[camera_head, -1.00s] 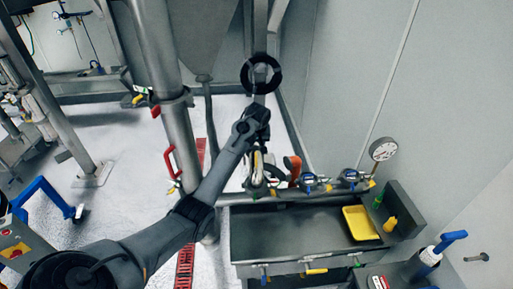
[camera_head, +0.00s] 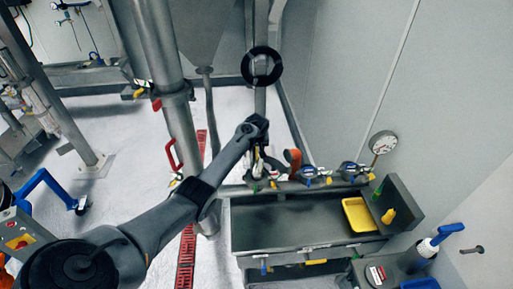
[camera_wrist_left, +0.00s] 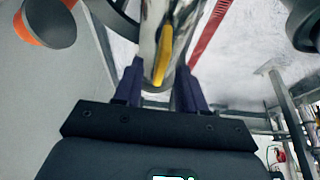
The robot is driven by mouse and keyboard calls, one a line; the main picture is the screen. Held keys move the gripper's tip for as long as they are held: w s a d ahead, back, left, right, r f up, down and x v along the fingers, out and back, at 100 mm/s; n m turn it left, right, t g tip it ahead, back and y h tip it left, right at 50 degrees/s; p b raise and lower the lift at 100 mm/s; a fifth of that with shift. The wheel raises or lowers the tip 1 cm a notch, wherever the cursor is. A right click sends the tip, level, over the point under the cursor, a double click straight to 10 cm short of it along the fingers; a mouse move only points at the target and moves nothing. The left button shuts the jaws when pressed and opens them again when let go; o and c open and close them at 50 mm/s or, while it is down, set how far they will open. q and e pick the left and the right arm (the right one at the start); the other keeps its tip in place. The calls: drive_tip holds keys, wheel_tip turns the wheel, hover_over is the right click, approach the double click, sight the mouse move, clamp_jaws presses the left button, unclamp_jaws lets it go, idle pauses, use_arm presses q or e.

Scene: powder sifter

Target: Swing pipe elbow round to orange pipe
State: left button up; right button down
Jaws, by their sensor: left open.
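My left gripper (camera_head: 258,167) is at the pipework behind the sink, with its fingers mostly hidden by my wrist in the head view. In the left wrist view its two dark fingers (camera_wrist_left: 157,90) are open, one on each side of a shiny metal pipe part (camera_wrist_left: 152,40) with a yellow handle (camera_wrist_left: 163,55). This looks like the pipe elbow; whether the fingers touch it I cannot tell. The orange pipe (camera_head: 294,158) stands just right of my gripper in the head view. An orange-rimmed dark round end (camera_wrist_left: 45,25) shows at the upper left of the wrist view. My right gripper is not in view.
A steel sink (camera_head: 285,228) with a yellow tray (camera_head: 359,215) lies in front. Small valves (camera_head: 313,174) and a pressure gauge (camera_head: 383,142) stand right of the orange pipe. A black handwheel (camera_head: 262,66) is behind my wrist. A steel column (camera_head: 178,125) stands to the left.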

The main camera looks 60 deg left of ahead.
use_arm(q)
clamp_jaws()
idle(0.3)
idle(0.5)
idle(0.7)
drive_tip(key=shift+w+d+r+m+p, duration=0.1)
drive_tip(key=shift+w+m+p, duration=0.05)
drive_tip(key=shift+m+p, duration=0.3)
drive_tip(key=shift+w+d+m+t, duration=0.1)
drive_tip(key=shift+w+m+t, duration=0.15)
drive_tip(key=shift+m, duration=0.3)
